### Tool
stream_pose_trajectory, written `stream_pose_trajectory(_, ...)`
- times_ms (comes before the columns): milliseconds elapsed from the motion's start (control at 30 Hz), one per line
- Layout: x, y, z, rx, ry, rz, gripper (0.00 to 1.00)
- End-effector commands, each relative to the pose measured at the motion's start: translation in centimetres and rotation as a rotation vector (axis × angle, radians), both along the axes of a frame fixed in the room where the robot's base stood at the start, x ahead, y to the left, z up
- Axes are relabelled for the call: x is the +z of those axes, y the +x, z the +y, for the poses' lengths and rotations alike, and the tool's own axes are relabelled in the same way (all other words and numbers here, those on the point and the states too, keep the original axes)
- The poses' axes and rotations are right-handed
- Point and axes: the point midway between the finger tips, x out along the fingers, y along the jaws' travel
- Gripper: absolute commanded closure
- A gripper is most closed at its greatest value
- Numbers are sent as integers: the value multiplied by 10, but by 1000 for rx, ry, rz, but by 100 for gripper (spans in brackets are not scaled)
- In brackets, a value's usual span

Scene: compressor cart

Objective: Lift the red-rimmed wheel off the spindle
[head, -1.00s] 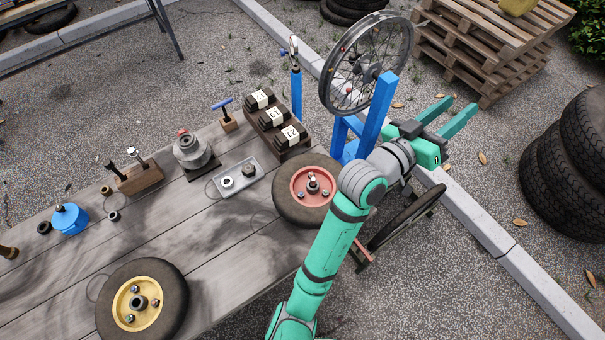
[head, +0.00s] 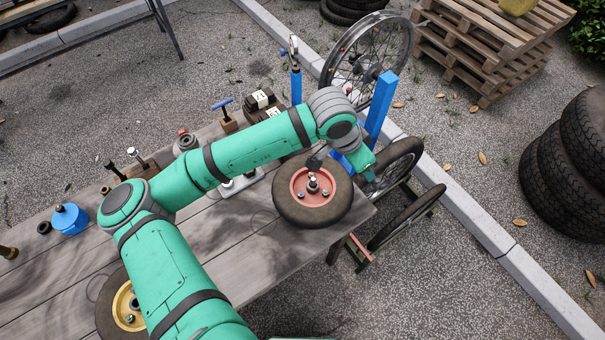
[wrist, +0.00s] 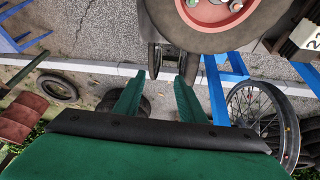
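The red-rimmed wheel (head: 299,205) lies flat at the right end of the wooden bench in the head view, its dark tyre around a red rim with a spindle (head: 313,185) rising through its middle. In the wrist view the wheel (wrist: 218,38) is at the top, partly cut off. My gripper (wrist: 160,77) is open and empty, its two green fingers apart. In the head view my gripper (head: 361,164) is partly hidden by my wrist and sits at the wheel's upper right, past the bench edge. I cannot tell whether it touches the tyre.
A blue stand (head: 382,105) with a spoked wheel (head: 345,52) stands behind my wrist. A yellow-rimmed wheel (head: 108,305) lies on the bench (head: 270,265), partly hidden by my arm. Weights (head: 262,99) and small tools are along the bench's back. Loose tyres (head: 560,160) stack at right.

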Motion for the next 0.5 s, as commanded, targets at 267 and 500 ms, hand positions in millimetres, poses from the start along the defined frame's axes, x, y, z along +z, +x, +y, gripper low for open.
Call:
stream_pose_trajectory(267, -19, -15, 120, 72, 325, 129, 63)
stream_pose_trajectory(500, -23, -22, 150, 95, 399, 168, 63)
